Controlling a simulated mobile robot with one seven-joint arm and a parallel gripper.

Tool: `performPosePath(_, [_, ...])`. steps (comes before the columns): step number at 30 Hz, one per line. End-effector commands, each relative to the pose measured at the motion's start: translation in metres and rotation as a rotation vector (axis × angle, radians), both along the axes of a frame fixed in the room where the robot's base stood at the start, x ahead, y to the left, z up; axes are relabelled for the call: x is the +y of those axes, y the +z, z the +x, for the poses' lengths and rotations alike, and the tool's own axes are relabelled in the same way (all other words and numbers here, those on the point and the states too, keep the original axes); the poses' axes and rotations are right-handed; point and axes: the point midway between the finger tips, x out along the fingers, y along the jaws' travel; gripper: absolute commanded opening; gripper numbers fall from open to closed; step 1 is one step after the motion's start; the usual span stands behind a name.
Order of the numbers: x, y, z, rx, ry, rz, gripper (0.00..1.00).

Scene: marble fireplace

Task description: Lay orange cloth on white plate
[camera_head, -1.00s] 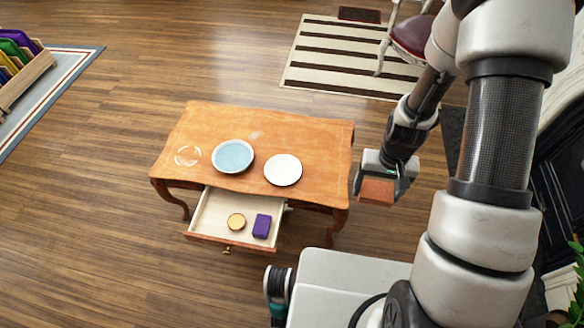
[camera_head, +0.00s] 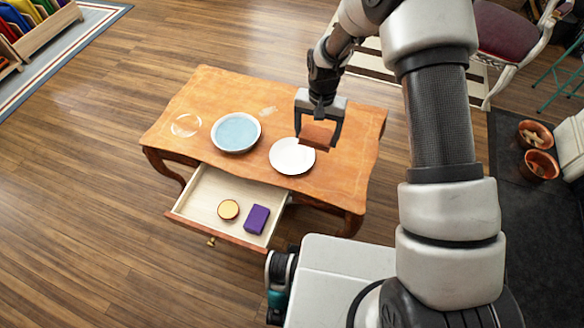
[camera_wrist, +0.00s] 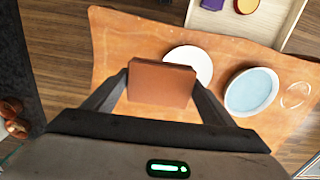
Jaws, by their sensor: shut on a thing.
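My gripper (camera_head: 319,125) is shut on an orange-brown folded cloth (camera_head: 316,137), a flat square block. In the head view it is above the table, over the right edge of the white plate (camera_head: 286,157). In the wrist view the cloth (camera_wrist: 162,84) sits between both fingers and hides part of the white plate (camera_wrist: 190,58). The plate lies flat on the table and looks empty where it shows. How high the cloth is above the plate I cannot tell exactly.
A blue-filled bowl (camera_head: 235,133) stands left of the plate on the wooden table (camera_head: 345,170). A clear glass dish (camera_head: 185,125) is further left. The open drawer (camera_head: 202,199) holds a round yellow-topped item (camera_head: 228,210) and a purple block (camera_head: 257,218). The table's right end is clear.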

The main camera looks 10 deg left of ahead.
Motion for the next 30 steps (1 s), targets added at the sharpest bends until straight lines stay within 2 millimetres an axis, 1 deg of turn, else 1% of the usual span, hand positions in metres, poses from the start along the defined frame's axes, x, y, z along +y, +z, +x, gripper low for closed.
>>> performPosePath(1, [0.015,-0.024,0.004,-0.005,-0.004,-0.001,0.56])
performPosePath(3, [0.03,-0.033,0.007,-0.005,-0.017,-0.004,0.56])
performPosePath(6, [0.046,-0.042,0.01,-0.006,-0.03,-0.007,0.56])
performPosePath(9, [0.054,-0.045,0.012,-0.008,-0.04,-0.009,0.56])
performPosePath(11, [0.056,-0.049,0.012,-0.007,-0.044,-0.01,0.56])
performPosePath(14, [0.057,-0.061,0.012,-0.006,-0.046,-0.011,0.56])
performPosePath(18, [0.056,-0.088,0.011,-0.005,-0.044,-0.012,0.56])
performPosePath(20, [0.056,-0.099,0.011,-0.006,-0.044,-0.011,0.56])
performPosePath(26, [0.057,-0.118,0.012,-0.006,-0.045,-0.011,0.56])
performPosePath(30, [0.056,-0.139,0.011,-0.006,-0.044,-0.011,0.56])
